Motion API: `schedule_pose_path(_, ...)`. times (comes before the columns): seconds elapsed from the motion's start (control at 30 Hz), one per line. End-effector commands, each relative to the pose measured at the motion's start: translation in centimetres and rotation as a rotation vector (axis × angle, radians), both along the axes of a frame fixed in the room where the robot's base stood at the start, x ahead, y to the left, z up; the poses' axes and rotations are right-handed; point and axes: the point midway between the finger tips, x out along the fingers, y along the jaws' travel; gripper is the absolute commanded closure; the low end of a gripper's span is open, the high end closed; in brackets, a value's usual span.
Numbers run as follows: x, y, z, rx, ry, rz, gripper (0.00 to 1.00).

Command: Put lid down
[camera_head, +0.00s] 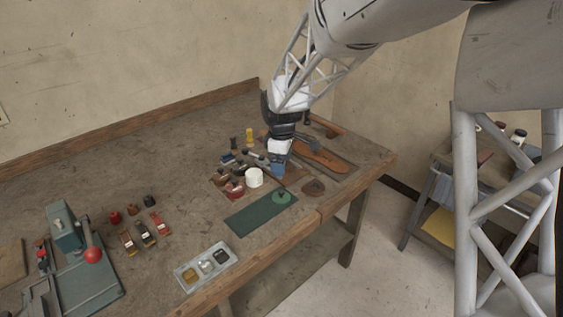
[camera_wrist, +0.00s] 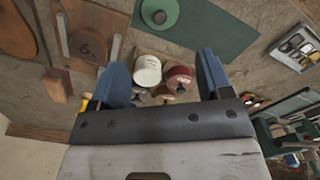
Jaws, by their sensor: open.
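A round green lid with a small knob (camera_head: 281,197) lies flat on the dark green mat (camera_head: 250,216), near the mat's right end. The lid (camera_wrist: 160,12) is at the top edge of the wrist view, partly cut off, with the mat (camera_wrist: 215,30) beside it. My gripper (camera_head: 278,172) is open, just behind the lid in the head view, apart from it. In the wrist view its blue fingers (camera_wrist: 162,78) are spread with nothing held between them. A white open-topped pot (camera_head: 254,178) stands left of the gripper; it also shows between the fingers (camera_wrist: 147,70).
Red-topped jars (camera_wrist: 179,78) stand close by the pot. Wooden sole-shaped pieces (camera_head: 320,154) lie on the right. A metal tray with small compartments (camera_head: 206,266) is at the front edge. A green press with a red knob (camera_head: 75,250) stands at the left.

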Motion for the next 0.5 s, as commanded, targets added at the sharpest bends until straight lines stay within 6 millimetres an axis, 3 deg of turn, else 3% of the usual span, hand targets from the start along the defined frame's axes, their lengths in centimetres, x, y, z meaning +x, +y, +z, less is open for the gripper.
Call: schedule_pose_path(0.5,-0.52,-0.67,0.66,0.001,-0.005,-0.026,0.28)
